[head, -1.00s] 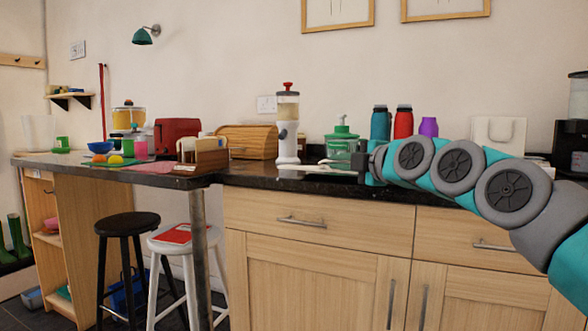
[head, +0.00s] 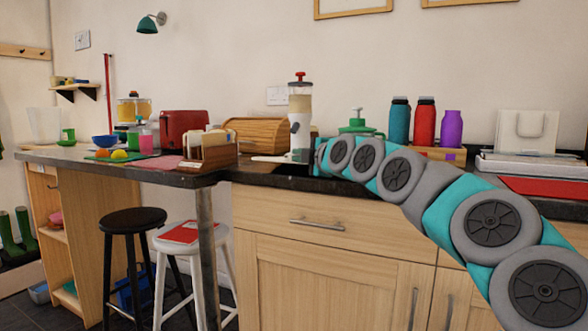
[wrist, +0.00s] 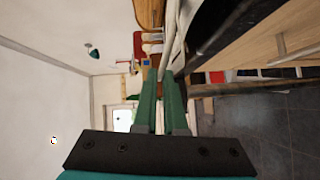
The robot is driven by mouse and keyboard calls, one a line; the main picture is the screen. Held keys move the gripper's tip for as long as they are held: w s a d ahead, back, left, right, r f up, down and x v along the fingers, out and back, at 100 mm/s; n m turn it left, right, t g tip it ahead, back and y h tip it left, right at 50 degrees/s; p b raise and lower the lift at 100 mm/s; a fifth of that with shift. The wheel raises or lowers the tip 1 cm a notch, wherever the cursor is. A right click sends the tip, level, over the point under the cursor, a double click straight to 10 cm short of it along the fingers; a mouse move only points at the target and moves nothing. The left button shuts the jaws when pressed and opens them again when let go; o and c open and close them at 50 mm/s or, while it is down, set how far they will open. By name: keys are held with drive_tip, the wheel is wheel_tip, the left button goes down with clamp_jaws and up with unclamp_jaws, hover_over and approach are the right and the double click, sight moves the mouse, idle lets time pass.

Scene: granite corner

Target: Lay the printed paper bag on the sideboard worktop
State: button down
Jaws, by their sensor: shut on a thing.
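My gripper (head: 308,156) is at the end of my outstretched arm, just over the dark worktop (head: 262,178) above the wooden drawers. It is shut on a thin, pale, flat thing, which I take for the printed paper bag (head: 270,158); it sticks out to the left, seen nearly edge-on, and no print shows. In the wrist view the two green fingers (wrist: 160,78) are close together, with the pale strip of the bag (wrist: 173,45) beyond their tips. I cannot tell whether the bag touches the worktop.
A white dispenser (head: 300,105) stands close behind my gripper, with a bread box (head: 258,131) to its left. A card holder (head: 208,152) is further left. Bottles (head: 425,122), a white bag with a handle (head: 526,130) and a red mat (head: 548,187) are to the right.

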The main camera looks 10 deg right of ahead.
drive_tip(key=shift+w+a+f, duration=0.2)
drive_tip(key=shift+w+f, duration=0.05)
drive_tip(key=shift+f, duration=0.4)
drive_tip(key=shift+w+a+f, duration=0.2)
drive_tip(key=shift+w+f, duration=0.05)
drive_tip(key=shift+f, duration=0.35)
drive_tip(key=shift+w+a+f, duration=0.2)
drive_tip(key=shift+w+f, duration=0.05)
drive_tip(key=shift+f, duration=0.4)
drive_tip(key=c, duration=1)
unclamp_jaws()
drive_tip(key=b+v, duration=0.1)
drive_tip(key=v, duration=1.1)
drive_tip(key=shift+d+r, duration=0.1)
